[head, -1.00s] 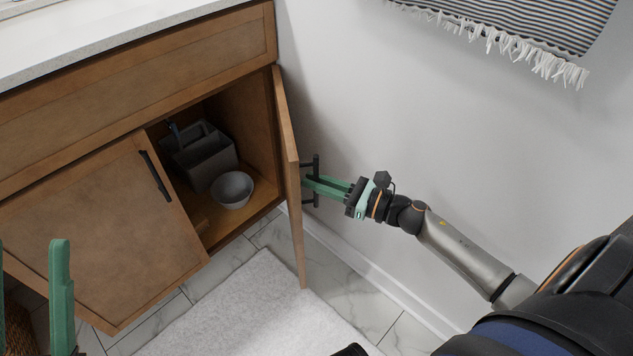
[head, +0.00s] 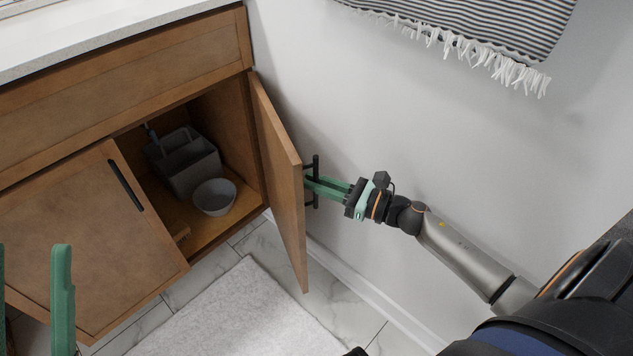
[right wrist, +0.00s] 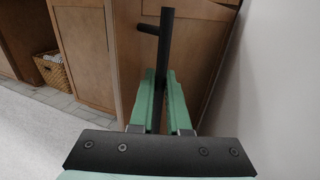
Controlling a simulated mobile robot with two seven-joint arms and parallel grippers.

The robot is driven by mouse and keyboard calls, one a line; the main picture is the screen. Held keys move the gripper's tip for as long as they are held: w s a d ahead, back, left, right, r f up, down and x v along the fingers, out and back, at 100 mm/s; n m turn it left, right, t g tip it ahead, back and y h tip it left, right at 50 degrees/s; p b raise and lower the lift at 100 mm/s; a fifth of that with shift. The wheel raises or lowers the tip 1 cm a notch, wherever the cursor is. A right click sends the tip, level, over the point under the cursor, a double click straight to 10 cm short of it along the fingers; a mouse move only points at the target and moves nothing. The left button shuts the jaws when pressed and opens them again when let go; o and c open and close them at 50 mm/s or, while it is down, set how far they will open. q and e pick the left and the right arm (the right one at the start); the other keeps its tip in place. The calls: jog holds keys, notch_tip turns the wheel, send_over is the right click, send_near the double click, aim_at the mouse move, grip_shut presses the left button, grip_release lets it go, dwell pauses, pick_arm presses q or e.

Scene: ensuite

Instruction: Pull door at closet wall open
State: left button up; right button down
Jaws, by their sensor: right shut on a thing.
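The right cabinet door (head: 280,170) of the wooden vanity stands swung wide open, its outer face toward the wall. Its black bar handle (head: 316,166) is on that outer face, and it also shows in the right wrist view (right wrist: 166,38). My right gripper (head: 312,188) is shut on this handle, with its green fingers (right wrist: 158,95) on either side of the bar. My left gripper (head: 32,300) shows at the lower left, its two green fingers wide apart with nothing seen between them, away from the vanity doors.
The left cabinet door (head: 85,240) is closed. A grey caddy (head: 187,165) and a grey bowl (head: 215,197) stand inside the cabinet. A white wall (head: 400,120) is close to the right of the door. A striped towel (head: 480,30) hangs above. A white mat (head: 240,310) lies on the floor.

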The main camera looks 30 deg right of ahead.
jog(key=shift+w+d+r, duration=0.1)
jog(key=c, duration=1.2)
grip_release()
jog(key=shift+o, duration=0.2)
jog(key=p+v, duration=0.1)
jog(key=v, duration=0.6)
jog(key=shift+s, duration=0.25)
